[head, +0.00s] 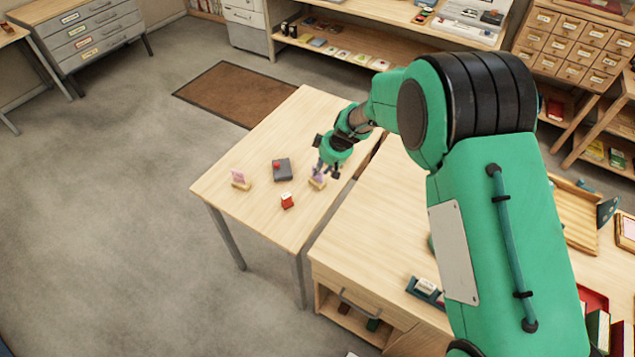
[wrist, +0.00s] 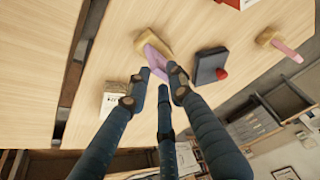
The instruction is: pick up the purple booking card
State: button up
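The purple booking card (wrist: 155,52) stands in a small wooden holder (wrist: 154,38) on the light wooden table. In the head view the card (head: 317,172) is largely covered by my fingers, above its holder (head: 317,183). My gripper (head: 324,168) points down at the card. In the wrist view my gripper's three fingertips (wrist: 160,80) are close together around the card's upper end, with one on each side. I cannot tell whether they press on it. The card still meets its holder.
A dark box with a red knob (head: 283,169), a red-and-white block (head: 287,201) and a pink card in a wooden holder (head: 240,180) stand nearby on the table (head: 262,214). A wooden counter (head: 372,232) adjoins at right. The table's far end is clear.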

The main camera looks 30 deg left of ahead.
aim_at(318, 177)
jog(key=shift+x, duration=2.25)
grip_shut()
